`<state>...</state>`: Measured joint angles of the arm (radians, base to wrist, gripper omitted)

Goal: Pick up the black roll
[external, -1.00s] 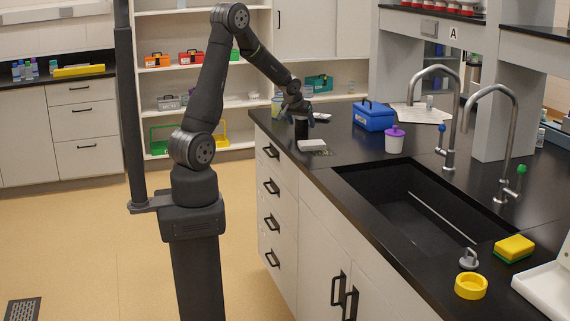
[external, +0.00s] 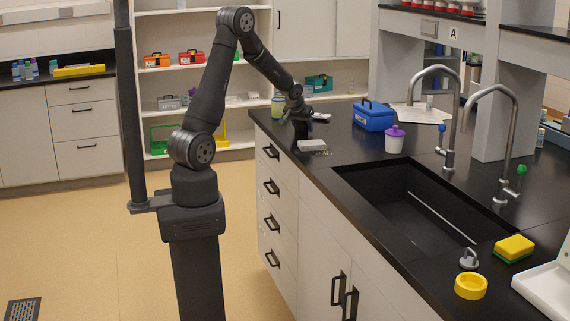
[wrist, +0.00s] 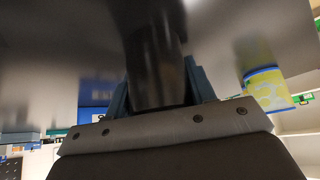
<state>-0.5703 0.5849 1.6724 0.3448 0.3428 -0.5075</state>
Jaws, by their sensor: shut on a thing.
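The black roll (external: 300,131) is a dark upright cylinder near the far left end of the black counter. In the wrist view the black roll (wrist: 156,70) fills the space between the two blue-grey fingers. My gripper (external: 298,114) is shut on the roll from above; its fingers also flank the roll in the wrist view (wrist: 160,88). The roll's lower end blends into the dark counter, so I cannot tell whether it touches it.
A white block (external: 312,145) lies just in front of the roll. A yellow-labelled jar (external: 278,105) stands behind and left. A blue box (external: 374,116) and a purple-lidded cup (external: 395,140) stand to the right. The sink (external: 415,205) opens nearer the camera.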

